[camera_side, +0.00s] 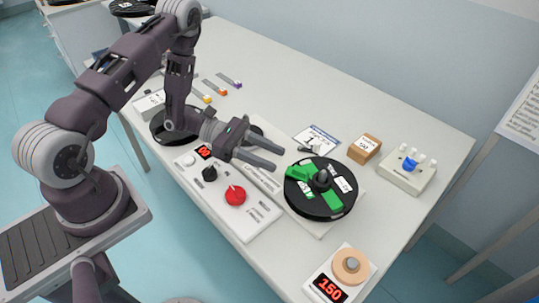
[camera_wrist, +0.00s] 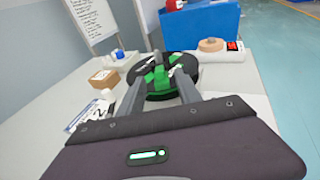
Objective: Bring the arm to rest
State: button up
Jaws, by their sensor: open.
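My gripper (camera_side: 262,153) is open and empty above the table, its two fingers apart and pointing toward the reel at right. In the wrist view my gripper (camera_wrist: 160,100) shows its fingers on either side of the reel's near edge. The black reel (camera_side: 321,215) with a green part and white labels lies on a light base, right of the fingertips. The wrist view also shows this reel (camera_wrist: 178,62) ahead of the fingers. A second black reel (camera_side: 166,135) is partly hidden behind my arm.
A control panel (camera_side: 258,215) with a red knob and a black knob lies in front of my gripper. A scale (camera_side: 323,288) reading 150 bears a tan roll (camera_side: 351,265). A cardboard box (camera_side: 364,149) and a peg block (camera_side: 407,178) stand behind. The table's back middle (camera_side: 310,90) is clear.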

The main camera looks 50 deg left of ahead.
jog(key=s+d+r+m+g+y, duration=0.1)
jog(key=s+d+r+m+g, duration=0.4)
jog(key=r, duration=0.4)
jog(key=s+d+r+m+g+y, duration=0.15)
jog(key=s+r+m+g, duration=0.25)
jog(key=r+m, duration=0.45)
jog(key=s+a+r+m+t+y, duration=0.8)
jog(key=s+m+y, duration=0.1)
jog(key=s+y, duration=0.3)
jog(key=shift+s+a, duration=0.25)
jog(key=shift+a, duration=0.15)
